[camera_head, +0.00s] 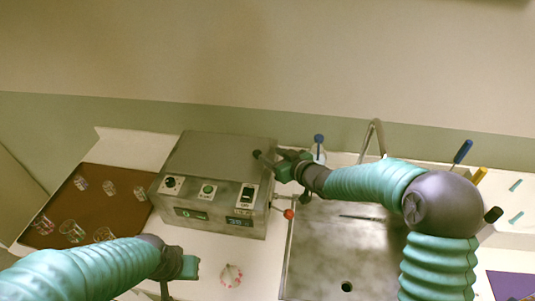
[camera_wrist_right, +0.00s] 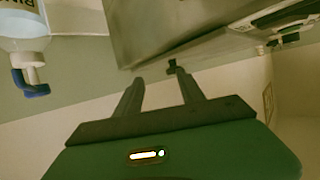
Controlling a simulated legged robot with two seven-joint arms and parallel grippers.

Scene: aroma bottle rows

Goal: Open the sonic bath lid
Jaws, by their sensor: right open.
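The sonic bath (camera_head: 205,215) is a grey metal box at the middle left of the head view, with dials and displays on its front. Its flat metal lid (camera_head: 215,155) lies shut on top. My right gripper (camera_head: 268,160) is at the lid's right edge. In the right wrist view its two fingers (camera_wrist_right: 160,82) are apart and empty, pointing at a small dark knob (camera_wrist_right: 172,66) on the metal edge. The knob is just beyond the fingertips, roughly between them. My left gripper (camera_head: 180,268) is low in front of the bath; its fingers are mostly hidden.
A brown tray (camera_head: 130,217) with several glass beakers lies left of the bath. A metal sink (camera_head: 320,255) with a faucet is on the right. A blue-pump bottle (camera_head: 318,153) stands behind my right wrist. A red-tipped valve (camera_head: 289,214) sticks out beside the bath.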

